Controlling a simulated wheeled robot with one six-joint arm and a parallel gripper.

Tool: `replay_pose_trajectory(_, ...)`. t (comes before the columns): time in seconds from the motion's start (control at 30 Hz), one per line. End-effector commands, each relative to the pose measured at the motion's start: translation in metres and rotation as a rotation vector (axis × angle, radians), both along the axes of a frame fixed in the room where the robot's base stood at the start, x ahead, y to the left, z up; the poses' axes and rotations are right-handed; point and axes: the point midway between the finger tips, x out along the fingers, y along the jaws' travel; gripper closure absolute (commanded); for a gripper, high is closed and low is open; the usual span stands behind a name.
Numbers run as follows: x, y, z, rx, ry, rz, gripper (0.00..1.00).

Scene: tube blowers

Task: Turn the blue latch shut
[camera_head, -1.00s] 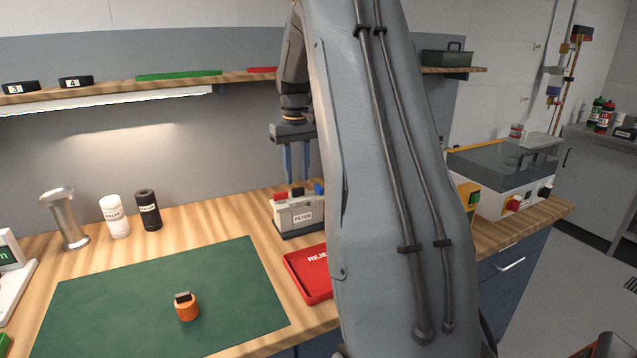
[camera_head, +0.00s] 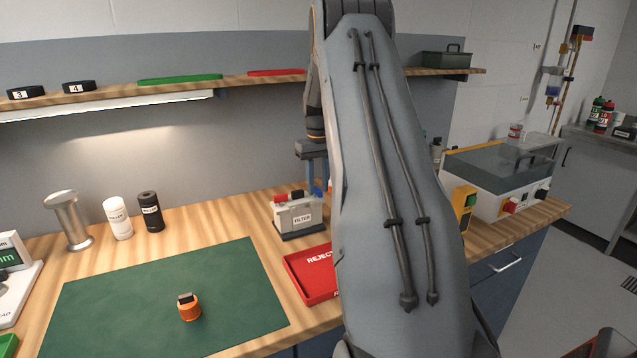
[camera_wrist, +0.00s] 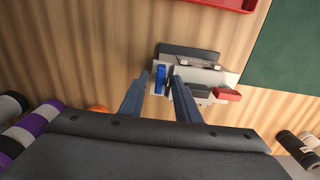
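The filter box (camera_head: 300,216), grey with a "FILTER" label, stands on the bench behind the red tray. It also shows in the wrist view (camera_wrist: 205,74), with the blue latch (camera_wrist: 160,79) at its left end and a red latch (camera_wrist: 228,95) at its right end. My gripper (camera_wrist: 159,78) is open, its two fingers apart on either side of the blue latch in the wrist view. I cannot tell if either finger touches it. In the head view my gripper (camera_head: 316,182) is at the box's right end, partly hidden by my arm.
A red reject tray (camera_head: 312,273) lies in front of the box. A green mat (camera_head: 150,295) with an orange-based part (camera_head: 189,307) is to the left. White and black bottles (camera_head: 150,212) stand behind it. A lidded machine (camera_head: 500,180) is at the right.

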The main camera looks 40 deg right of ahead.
Motion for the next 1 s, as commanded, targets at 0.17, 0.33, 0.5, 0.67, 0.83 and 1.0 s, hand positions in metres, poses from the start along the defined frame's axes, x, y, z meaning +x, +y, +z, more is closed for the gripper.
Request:
replay_pose_trajectory(0.17,0.0002,0.0001,-0.0016,0.000,-0.001,0.000,0.70)
replay_pose_trajectory(0.33,0.0002,0.0001,-0.0015,0.000,-0.001,0.000,0.84)
replay_pose_trajectory(0.5,0.0002,0.0001,-0.0014,0.000,-0.001,0.000,1.00)
replay_pose_trajectory(0.67,0.0003,0.0001,-0.0013,0.000,-0.001,-0.006,1.00)
replay_pose_trajectory(0.83,0.0006,0.0005,-0.0013,0.000,-0.001,-0.045,1.00)
replay_pose_trajectory(1.0,0.0013,0.0012,-0.0015,-0.001,-0.001,-0.139,1.00)
